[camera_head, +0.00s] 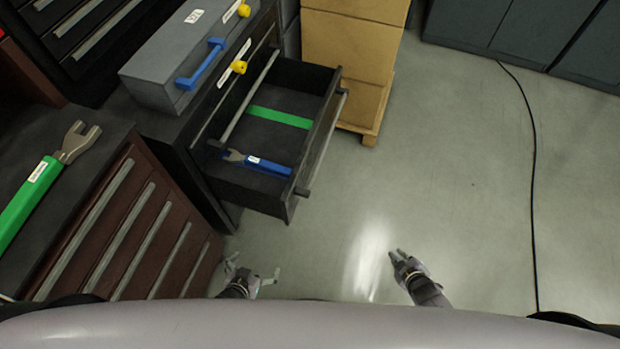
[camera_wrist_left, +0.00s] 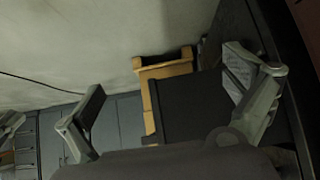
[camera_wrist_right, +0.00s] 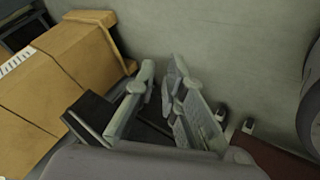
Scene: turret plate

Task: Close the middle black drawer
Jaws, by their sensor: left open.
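The black drawer (camera_head: 262,188) is pulled well out of the black cabinet (camera_head: 212,113) in the head view. Its front with a long bar handle (camera_head: 328,140) faces right. A blue-handled wrench (camera_head: 268,166) and a green strip (camera_head: 280,117) lie inside. My left gripper (camera_head: 257,272) is open and empty, below the drawer in the picture and apart from it. A dark panel (camera_wrist_left: 187,108), seemingly the drawer, shows between its fingers in the left wrist view. My right gripper (camera_head: 394,255) is empty, right of and below the drawer front, its fingers slightly apart in the right wrist view (camera_wrist_right: 162,68).
Stacked cardboard boxes (camera_head: 350,48) on a wooden pallet (camera_head: 372,128) stand close behind the drawer. A brown drawer cabinet (camera_head: 130,225) stands at left with a green wrench (camera_head: 35,195) on top. A grey toolbox (camera_head: 165,62) sits on the black cabinet. Floor (camera_head: 450,170) at right is clear except a cable (camera_head: 533,180).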

